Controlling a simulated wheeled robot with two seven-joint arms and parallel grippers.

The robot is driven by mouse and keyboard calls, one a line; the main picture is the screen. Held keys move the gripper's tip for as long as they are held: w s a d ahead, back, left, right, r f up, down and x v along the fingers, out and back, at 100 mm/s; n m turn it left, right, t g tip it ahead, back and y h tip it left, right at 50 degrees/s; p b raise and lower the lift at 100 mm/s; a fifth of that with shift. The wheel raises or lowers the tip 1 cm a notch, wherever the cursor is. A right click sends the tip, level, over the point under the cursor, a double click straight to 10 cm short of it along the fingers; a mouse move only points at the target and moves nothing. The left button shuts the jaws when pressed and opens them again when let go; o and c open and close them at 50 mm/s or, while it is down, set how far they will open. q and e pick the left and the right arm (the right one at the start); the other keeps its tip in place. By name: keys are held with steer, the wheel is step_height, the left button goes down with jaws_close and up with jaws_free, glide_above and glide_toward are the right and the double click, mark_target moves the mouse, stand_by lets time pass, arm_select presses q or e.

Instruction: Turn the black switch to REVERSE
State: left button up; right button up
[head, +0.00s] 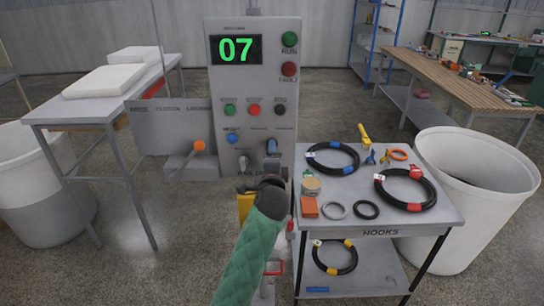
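A grey control panel (254,60) stands upright in the middle. A small round black knob (280,110), which looks like the black switch, is at the right end of its button row, beside a red button (254,110) and a green one (230,110). Its setting and nearby small labels are too small to read. A green quilted, black-ended form (252,250) rises from the bottom middle to just below the panel's lower part. I cannot tell whether it is a hose or part of my arm. No gripper fingers show.
The display (236,49) reads 07. An orange-knobbed lever (198,146) sticks out at the panel's left. A cart (390,221) with coiled black hoses stands at right, beside a white bin (470,225). A table (85,108) stands left. The space before the black knob looks clear.

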arm_select(q)
steer(key=shift+s+b, duration=0.35)
steer(key=shift+s, duration=1.2)
arm_select(e)
steer(key=shift+w+a+r, duration=0.15)
steer(key=shift+w+r, duration=0.05)
steer(key=shift+r, duration=0.4)
steer(key=shift+w+a+r, duration=0.1)
steer(key=shift+w+r, duration=0.05)
steer(key=shift+r, duration=0.45)
